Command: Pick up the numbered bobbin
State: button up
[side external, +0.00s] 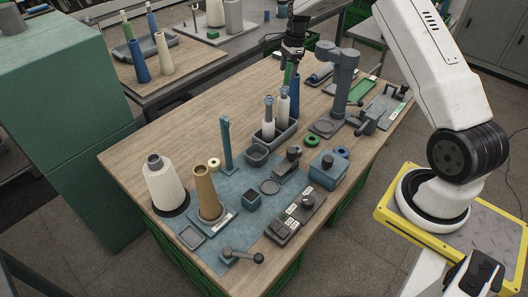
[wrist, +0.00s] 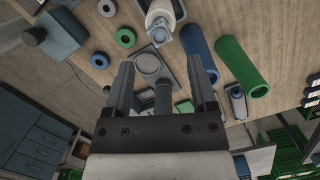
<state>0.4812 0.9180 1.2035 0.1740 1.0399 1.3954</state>
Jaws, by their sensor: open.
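No number is legible on any bobbin, so I cannot tell which one is numbered. Two white-wound bobbins with blue-grey tops, one nearer (side external: 268,121) and one behind it (side external: 283,108), stand upright in a dark grey tray (side external: 277,142). A blue tube (side external: 295,88) and a green tube (side external: 288,73) stand behind them. My gripper (side external: 292,62) points down above the back of this group, close to the green tube. In the wrist view my gripper (wrist: 160,70) is open and empty.
A grey upright post fixture (side external: 343,80) stands right of the tray. A thin blue post (side external: 226,143), a white cone (side external: 165,183) and a tan cone (side external: 207,193) stand on the left. A blue box (side external: 327,170) and green ring (side external: 312,141) lie in front. Bare wood (side external: 150,130) is at left.

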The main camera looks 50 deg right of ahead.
aim_at(285, 86)
jog(key=shift+a+f, duration=0.15)
jog(key=shift+f, duration=0.95)
jog(key=shift+f, duration=0.1)
jog(key=shift+w+a+f, duration=0.1)
jog(key=shift+a+f, duration=0.1)
jog(key=shift+f, duration=1.05)
jog(key=shift+w+a+f, duration=0.1)
jog(key=shift+a+f, duration=0.05)
jog(key=shift+f, duration=1.05)
jog(key=shift+c, duration=0.2)
grip_shut()
